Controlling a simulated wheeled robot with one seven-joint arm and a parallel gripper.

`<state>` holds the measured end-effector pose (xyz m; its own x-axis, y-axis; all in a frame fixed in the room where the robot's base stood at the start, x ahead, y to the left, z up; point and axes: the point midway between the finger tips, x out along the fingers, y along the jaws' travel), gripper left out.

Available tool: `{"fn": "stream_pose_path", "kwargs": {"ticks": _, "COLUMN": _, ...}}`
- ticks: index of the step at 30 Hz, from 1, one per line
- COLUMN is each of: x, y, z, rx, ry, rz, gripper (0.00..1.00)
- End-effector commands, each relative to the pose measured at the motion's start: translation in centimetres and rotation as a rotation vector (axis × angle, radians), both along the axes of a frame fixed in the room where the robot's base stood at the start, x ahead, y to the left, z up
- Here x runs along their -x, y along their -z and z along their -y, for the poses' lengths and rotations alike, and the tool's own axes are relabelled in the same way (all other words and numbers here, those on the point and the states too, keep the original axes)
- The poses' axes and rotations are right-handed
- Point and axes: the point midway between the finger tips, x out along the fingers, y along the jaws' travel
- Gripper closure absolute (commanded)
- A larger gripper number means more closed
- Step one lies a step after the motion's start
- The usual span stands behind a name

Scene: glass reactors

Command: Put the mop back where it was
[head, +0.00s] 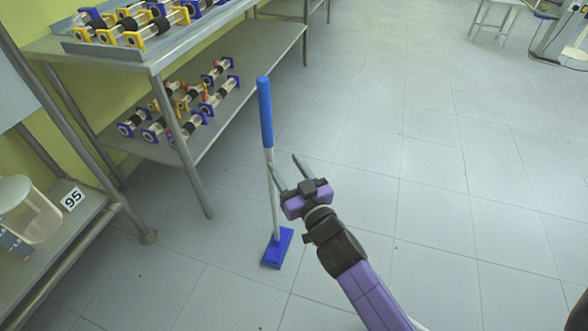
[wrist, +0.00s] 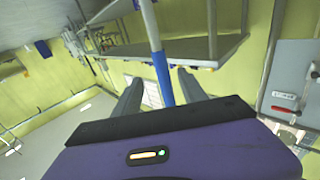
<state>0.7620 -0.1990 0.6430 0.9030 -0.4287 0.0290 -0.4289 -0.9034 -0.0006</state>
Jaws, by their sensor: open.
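The mop (head: 272,170) stands upright on the tiled floor in the head view. It has a blue grip at the top, a thin pale shaft and a blue head (head: 278,247) on the floor. My gripper (head: 287,168) is open close to the shaft, below the blue grip. In the wrist view, the mop (wrist: 162,80) shows between the two fingers of my gripper (wrist: 155,88), beyond the purple gripper body. I cannot tell whether either finger touches it.
A metal shelf rack (head: 150,66) with glass reactors on two levels stands behind and left of the mop. A lower metal table (head: 95,215) with a clear container (head: 30,208) is at the left edge.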

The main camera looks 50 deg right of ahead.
Motion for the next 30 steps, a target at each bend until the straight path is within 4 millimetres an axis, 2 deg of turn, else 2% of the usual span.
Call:
{"fn": "stream_pose_path", "kwargs": {"ticks": 7, "x": 0.6, "y": 0.3, "z": -0.7, "rx": -0.002, "ry": -0.009, "rz": -0.006, "gripper": 0.51}}
{"fn": "stream_pose_path", "kwargs": {"ticks": 11, "x": 3.0, "y": 1.8, "z": -3.5, "rx": -0.013, "ry": -0.055, "rz": -0.037, "gripper": 0.51}}
{"fn": "stream_pose_path", "kwargs": {"ticks": 15, "x": 7.8, "y": 3.3, "z": -8.3, "rx": -0.028, "ry": -0.139, "rz": -0.089, "gripper": 0.51}}
{"fn": "stream_pose_path", "kwargs": {"ticks": 19, "x": 12.7, "y": 3.8, "z": -12.3, "rx": -0.04, "ry": -0.218, "rz": -0.135, "gripper": 0.51}}
{"fn": "stream_pose_path", "kwargs": {"ticks": 24, "x": 19.1, "y": 3.1, "z": -16.2, "rx": -0.055, "ry": -0.307, "rz": -0.191, "gripper": 0.51}}
{"fn": "stream_pose_path", "kwargs": {"ticks": 30, "x": 25.5, "y": 0.7, "z": -18.9, "rx": -0.065, "ry": -0.39, "rz": -0.251, "gripper": 0.51}}
